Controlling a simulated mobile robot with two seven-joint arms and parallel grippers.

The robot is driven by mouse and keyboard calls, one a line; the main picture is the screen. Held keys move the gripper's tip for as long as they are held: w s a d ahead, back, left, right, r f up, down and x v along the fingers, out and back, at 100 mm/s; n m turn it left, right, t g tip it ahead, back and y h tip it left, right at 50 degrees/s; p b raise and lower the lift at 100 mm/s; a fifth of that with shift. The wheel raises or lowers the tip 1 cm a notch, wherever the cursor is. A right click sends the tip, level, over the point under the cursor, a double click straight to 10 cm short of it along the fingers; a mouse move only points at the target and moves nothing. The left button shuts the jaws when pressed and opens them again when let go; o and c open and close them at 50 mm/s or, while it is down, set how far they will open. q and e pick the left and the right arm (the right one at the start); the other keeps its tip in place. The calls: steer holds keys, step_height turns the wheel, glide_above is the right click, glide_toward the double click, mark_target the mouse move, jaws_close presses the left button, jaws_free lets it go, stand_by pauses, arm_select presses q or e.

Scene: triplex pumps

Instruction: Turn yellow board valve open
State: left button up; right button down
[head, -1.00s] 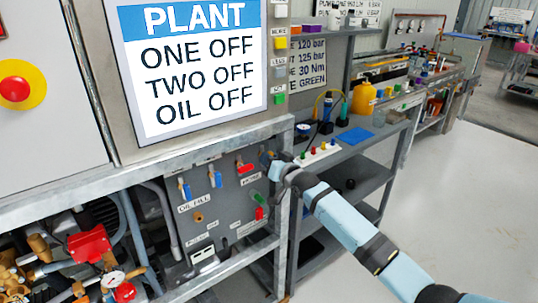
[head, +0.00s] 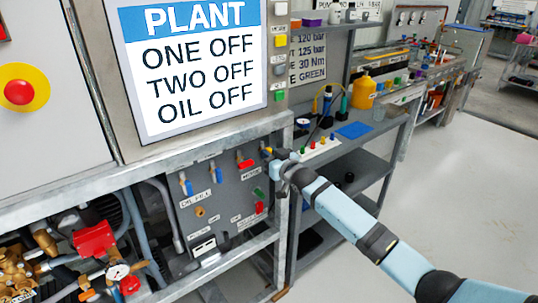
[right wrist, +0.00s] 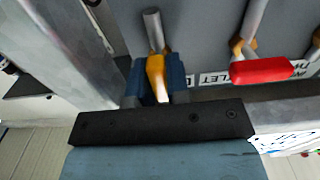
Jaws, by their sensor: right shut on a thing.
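The grey valve board (head: 225,207) stands upright in the frame below the PLANT sign. The yellow valve lever (head: 267,150) is near its upper right corner, mostly hidden by my right gripper in the head view. In the right wrist view the yellow lever (right wrist: 156,76) runs from a grey pipe stub down between the blue fingers. My right gripper (right wrist: 157,82) is shut on this lever; it also shows at the board's right edge in the head view (head: 273,156). My left gripper is out of view.
A red lever (head: 245,164) sits left of the yellow one; it also shows in the right wrist view (right wrist: 262,70). Blue levers (head: 217,174) are further left. A steel frame post (head: 283,215) stands close to my gripper. A shelf unit (head: 350,160) is to the right, with open floor beyond.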

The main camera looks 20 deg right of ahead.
steer(key=c, duration=1.1)
jaws_free()
steer(key=shift+s, duration=0.1)
arm_select(q)
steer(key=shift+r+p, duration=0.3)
steer(key=shift+p, duration=0.45)
arm_select(e)
steer(key=v, duration=1.3)
steer(key=shift+s, duration=0.3)
steer(key=shift+d, duration=0.1)
